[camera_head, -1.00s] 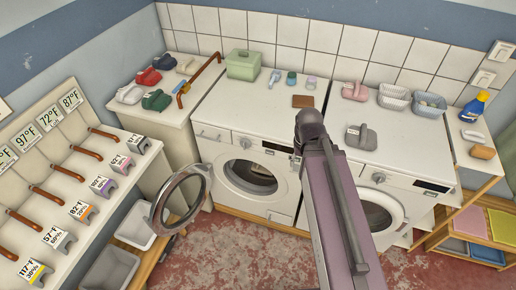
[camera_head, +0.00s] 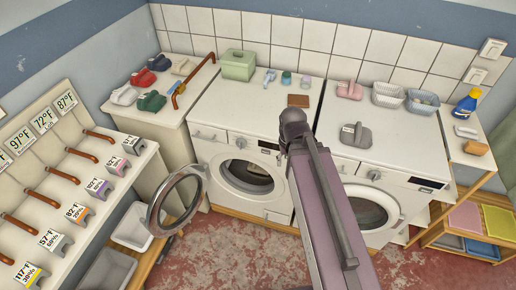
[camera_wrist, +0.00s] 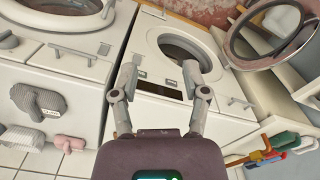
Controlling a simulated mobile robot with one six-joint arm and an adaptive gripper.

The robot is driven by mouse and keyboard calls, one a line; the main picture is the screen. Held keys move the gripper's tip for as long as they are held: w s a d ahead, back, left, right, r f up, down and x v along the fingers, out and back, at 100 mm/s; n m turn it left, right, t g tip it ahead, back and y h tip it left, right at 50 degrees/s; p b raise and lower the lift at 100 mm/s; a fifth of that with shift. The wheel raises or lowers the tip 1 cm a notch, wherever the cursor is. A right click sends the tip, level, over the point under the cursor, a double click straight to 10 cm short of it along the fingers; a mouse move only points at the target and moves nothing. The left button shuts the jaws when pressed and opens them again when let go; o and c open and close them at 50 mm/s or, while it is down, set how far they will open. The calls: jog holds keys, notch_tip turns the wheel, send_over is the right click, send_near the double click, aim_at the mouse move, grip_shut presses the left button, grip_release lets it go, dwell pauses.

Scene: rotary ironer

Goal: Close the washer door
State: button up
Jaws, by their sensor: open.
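The left washer (camera_head: 245,170) is white, and its round door (camera_head: 177,199) stands swung wide open to the left on its hinge. The drum opening (camera_head: 248,176) is uncovered. In the wrist view the picture is turned over: the open door (camera_wrist: 268,30) shows at the upper right and the drum opening (camera_wrist: 186,48) at the upper middle. My gripper (camera_wrist: 160,76) is open and empty, its two fingers apart over the washer's front top edge, away from the door. In the head view my arm hides the gripper's fingers.
A second washer (camera_head: 400,180) stands to the right, partly behind my arm. A green box (camera_head: 239,65) and a grey iron-shaped item (camera_head: 356,135) sit on top. Red floor (camera_head: 225,250) is free in front.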

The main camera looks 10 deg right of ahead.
jog(key=shift+f+b, duration=0.3)
grip_shut()
notch_tip(320, 180, down, 9)
jog(key=b, duration=0.9)
jog(key=shift+s+f, duration=0.15)
